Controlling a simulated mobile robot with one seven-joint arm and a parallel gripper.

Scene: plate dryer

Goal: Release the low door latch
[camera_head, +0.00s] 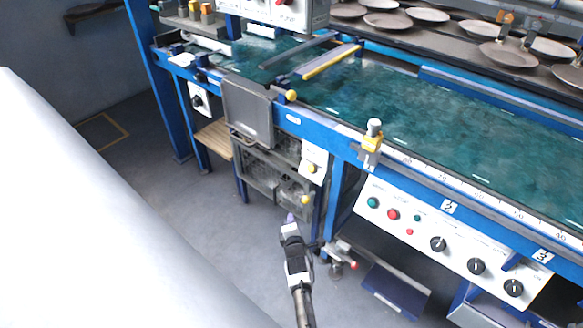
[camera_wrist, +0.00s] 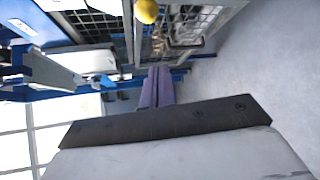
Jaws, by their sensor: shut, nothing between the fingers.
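The low door (camera_head: 257,172) is a dark mesh panel under the blue machine frame. A yellow ball knob (camera_head: 305,199), which looks like the low latch's handle, sits at its lower right on the post side. My gripper (camera_head: 290,218) is shut and empty, its purple fingertips just below and left of that knob in the head view. In the wrist view the purple fingers (camera_wrist: 157,88) are together, and a yellow knob (camera_wrist: 147,11) shows past their tips near the top edge, apart from them. The latch's lever is too small to make out.
A white control panel (camera_head: 450,240) and blue legs stand right. Grey floor (camera_head: 210,215) lies clear at the left.

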